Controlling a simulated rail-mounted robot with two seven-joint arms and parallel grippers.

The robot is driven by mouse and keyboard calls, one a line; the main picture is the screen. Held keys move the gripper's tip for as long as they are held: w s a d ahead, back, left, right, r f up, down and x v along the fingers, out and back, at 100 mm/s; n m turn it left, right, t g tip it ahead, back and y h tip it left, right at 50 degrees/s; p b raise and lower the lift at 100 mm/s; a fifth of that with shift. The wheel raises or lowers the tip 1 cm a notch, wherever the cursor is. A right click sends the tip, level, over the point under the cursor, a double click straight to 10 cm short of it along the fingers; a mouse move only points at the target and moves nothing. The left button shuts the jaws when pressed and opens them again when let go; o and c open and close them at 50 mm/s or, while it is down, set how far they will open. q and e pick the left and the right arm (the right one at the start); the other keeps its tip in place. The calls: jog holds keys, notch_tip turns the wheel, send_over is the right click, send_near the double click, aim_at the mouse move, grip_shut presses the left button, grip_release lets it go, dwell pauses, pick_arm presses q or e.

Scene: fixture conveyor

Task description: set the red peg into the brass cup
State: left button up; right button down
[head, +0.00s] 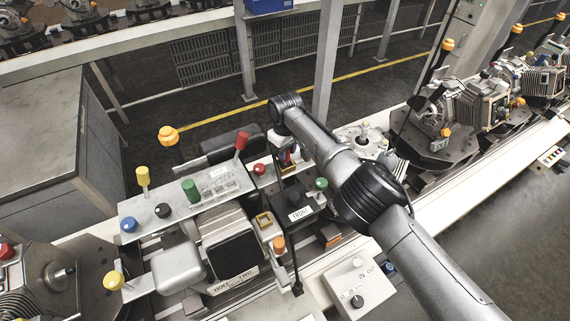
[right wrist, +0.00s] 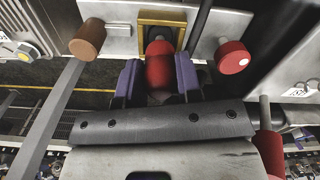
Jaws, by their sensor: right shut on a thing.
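My right gripper (head: 286,160) is shut on the red peg (right wrist: 159,65), which sits between its two purple fingers in the right wrist view. The square brass cup (right wrist: 160,18) lies just beyond the peg there, and the peg's end overlaps its lower edge. I cannot tell whether they touch. The held peg is mostly hidden there. My left gripper is not in view.
A brown-orange knob (right wrist: 87,39) and a red knob (right wrist: 232,56) flank the cup. A red-topped lever (head: 241,141), a green knob (head: 190,190) and a yellow knob (head: 143,177) stand on the grey panel to the left. Machines line the conveyor at right.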

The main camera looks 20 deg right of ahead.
jog(key=shift+f, duration=0.2)
dwell(0.6)
jog(key=shift+f+b, duration=0.2)
jog(key=shift+b, duration=0.1)
jog(key=shift+f, duration=0.2)
jog(key=c, duration=1)
grip_release()
jog(key=shift+o, duration=1.4)
jog(key=shift+r, duration=0.1)
